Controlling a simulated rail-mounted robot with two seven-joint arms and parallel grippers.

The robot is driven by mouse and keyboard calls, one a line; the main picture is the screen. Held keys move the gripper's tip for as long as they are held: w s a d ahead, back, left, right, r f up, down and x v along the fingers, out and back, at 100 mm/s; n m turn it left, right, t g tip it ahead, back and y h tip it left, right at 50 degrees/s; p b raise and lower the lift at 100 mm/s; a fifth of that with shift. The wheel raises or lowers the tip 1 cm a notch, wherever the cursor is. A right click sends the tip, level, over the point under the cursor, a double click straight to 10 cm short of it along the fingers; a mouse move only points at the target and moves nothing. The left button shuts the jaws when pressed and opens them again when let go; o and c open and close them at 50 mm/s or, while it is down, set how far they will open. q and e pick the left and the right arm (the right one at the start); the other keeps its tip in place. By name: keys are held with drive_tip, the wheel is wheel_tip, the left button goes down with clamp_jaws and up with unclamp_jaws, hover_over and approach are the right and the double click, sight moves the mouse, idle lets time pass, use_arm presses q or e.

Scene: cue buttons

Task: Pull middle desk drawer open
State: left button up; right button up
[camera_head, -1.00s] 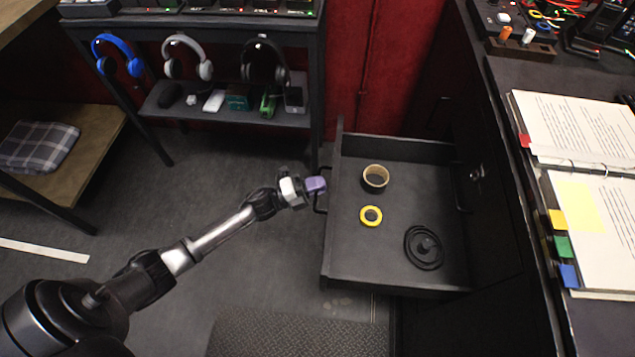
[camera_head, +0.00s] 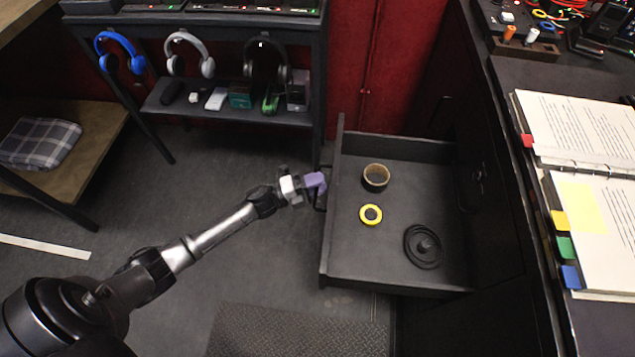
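The desk drawer (camera_head: 345,245) stands pulled out from the black desk on the right, with its inside showing. It holds a tan tape roll (camera_head: 376,178), a yellow ring (camera_head: 371,215) and a coiled black cable (camera_head: 424,247). Its dark handle (camera_head: 320,203) is on the left front face. My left gripper (camera_head: 315,184), with purple fingertips, is at the handle's far end. The fingers overlap the handle there, and I cannot tell whether they are closed on it. My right gripper is not in view.
An open binder (camera_head: 585,205) lies on the desk top at the right. A black rack with headphones (camera_head: 190,53) stands at the back left. A bench with a folded plaid cloth (camera_head: 40,143) is at the far left. Grey floor (camera_head: 150,215) is clear between.

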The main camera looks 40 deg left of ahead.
use_arm(q)
drive_tip(key=p+v, duration=0.3)
drive_tip(key=v, duration=1)
drive_tip(key=shift+s+a, duration=0.25)
drive_tip(key=shift+s, duration=0.1)
